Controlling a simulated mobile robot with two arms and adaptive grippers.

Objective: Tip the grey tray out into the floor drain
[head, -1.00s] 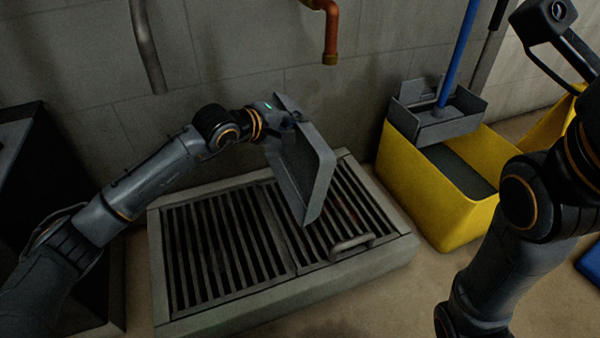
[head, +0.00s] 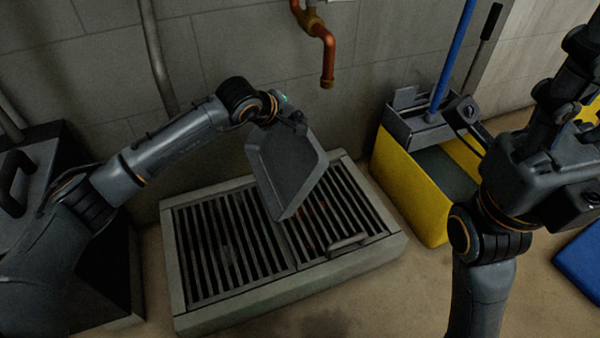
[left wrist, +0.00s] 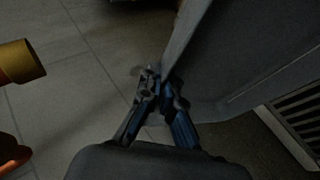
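The grey tray (head: 288,172) hangs steeply tilted over the floor drain (head: 240,240), a raised frame with slatted grates and a handle. Its broad face is turned toward the head camera, and nothing can be seen lying on it. Its lower edge is above the middle of the grate. My left gripper (head: 290,117) is at the tray's upper edge. In the left wrist view its fingers (left wrist: 160,88) are shut on the rim of the tray (left wrist: 235,60). My right arm is at the right; its gripper's fingers cannot be made out clearly.
A yellow mop bucket (head: 408,190) with a grey wringer and blue handle stands right of the drain. A copper pipe (head: 327,60) comes down the wall behind. A dark box (head: 35,170) is at left, a blue object (head: 580,262) at right.

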